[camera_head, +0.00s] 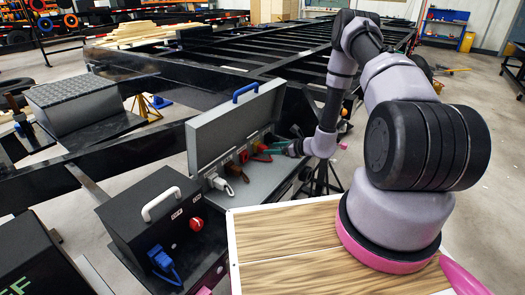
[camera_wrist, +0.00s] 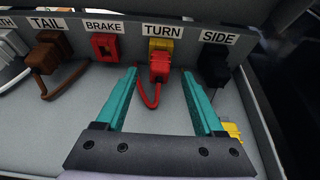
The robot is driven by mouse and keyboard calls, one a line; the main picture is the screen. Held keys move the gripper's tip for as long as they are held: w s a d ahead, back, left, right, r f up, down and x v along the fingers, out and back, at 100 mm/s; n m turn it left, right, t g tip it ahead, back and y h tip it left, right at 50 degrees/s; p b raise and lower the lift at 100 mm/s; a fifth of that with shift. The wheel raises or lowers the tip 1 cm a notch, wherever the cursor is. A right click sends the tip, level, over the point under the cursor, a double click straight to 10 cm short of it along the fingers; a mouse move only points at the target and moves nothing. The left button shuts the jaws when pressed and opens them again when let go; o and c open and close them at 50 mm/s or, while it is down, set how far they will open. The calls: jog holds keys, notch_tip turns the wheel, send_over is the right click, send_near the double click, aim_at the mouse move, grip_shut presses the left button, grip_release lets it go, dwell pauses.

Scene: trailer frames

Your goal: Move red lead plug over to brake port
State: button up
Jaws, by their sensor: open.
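The red lead plug (camera_wrist: 159,70) sits at the yellow port (camera_wrist: 160,47) labelled TURN in the wrist view, with its red lead looping down below. The red brake port (camera_wrist: 104,46), under the BRAKE label, is to its left and has no plug in it. My gripper (camera_wrist: 160,74) is open, with its teal fingers pointing at the panel, one on each side of the red plug. In the head view my gripper (camera_head: 271,151) reaches into the grey open-lidded box (camera_head: 235,118) from the right.
A brown plug (camera_wrist: 48,54) is at the TAIL port and a black one (camera_wrist: 213,70) is at SIDE. A yellow piece (camera_wrist: 232,129) lies beside my right finger. A black box (camera_head: 150,220) with a white handle stands in front, next to a wooden top (camera_head: 290,245).

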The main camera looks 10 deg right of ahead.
aim_at(265, 147)
jog(key=shift+x, duration=2.45)
jog(key=shift+c, duration=0.3)
grip_shut()
jog(key=shift+s+d, duration=0.1)
jog(key=shift+s+d, duration=2)
jog(key=shift+d, duration=0.05)
